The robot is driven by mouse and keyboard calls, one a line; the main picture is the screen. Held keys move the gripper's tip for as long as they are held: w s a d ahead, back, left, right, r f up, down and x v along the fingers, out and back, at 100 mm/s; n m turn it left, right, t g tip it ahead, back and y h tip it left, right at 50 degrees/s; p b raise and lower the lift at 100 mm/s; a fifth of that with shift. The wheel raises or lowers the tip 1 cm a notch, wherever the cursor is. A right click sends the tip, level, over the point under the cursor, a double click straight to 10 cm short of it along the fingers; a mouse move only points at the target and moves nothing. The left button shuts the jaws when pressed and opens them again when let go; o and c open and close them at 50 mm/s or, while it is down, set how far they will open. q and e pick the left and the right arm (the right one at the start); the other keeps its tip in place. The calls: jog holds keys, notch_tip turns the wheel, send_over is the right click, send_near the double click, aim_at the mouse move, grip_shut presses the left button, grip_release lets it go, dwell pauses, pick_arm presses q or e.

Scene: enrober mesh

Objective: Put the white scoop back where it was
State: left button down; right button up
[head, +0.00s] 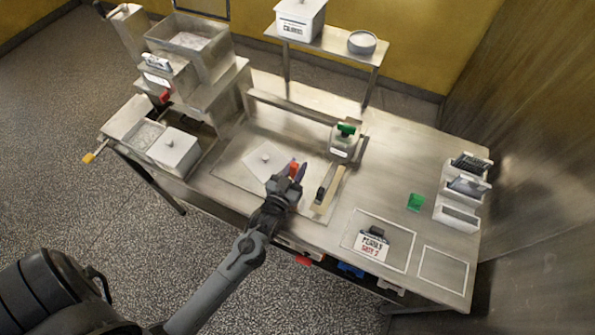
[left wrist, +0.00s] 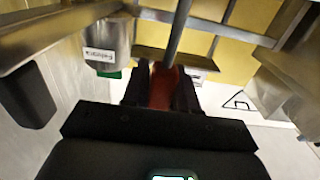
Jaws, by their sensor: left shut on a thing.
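My left gripper (head: 291,175) is above the middle of the steel table, shut on a red-handled tool (head: 294,169). In the left wrist view the red handle (left wrist: 163,88) sits between the dark fingers, with a grey rod (left wrist: 179,35) running up from it. I cannot make out the tool's far end. No white scoop is clear. A small white item (head: 391,287) shows under the table's front edge near a blue one (head: 350,270) and a red one (head: 303,260); I cannot tell what it is. My right gripper is not in view.
A wood-and-black tool (head: 328,190) lies to the right.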

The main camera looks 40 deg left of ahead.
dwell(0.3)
pick_arm(q)
jog(key=shift+f, duration=0.15)
jog(key=c, duration=0.9)
grip_release()
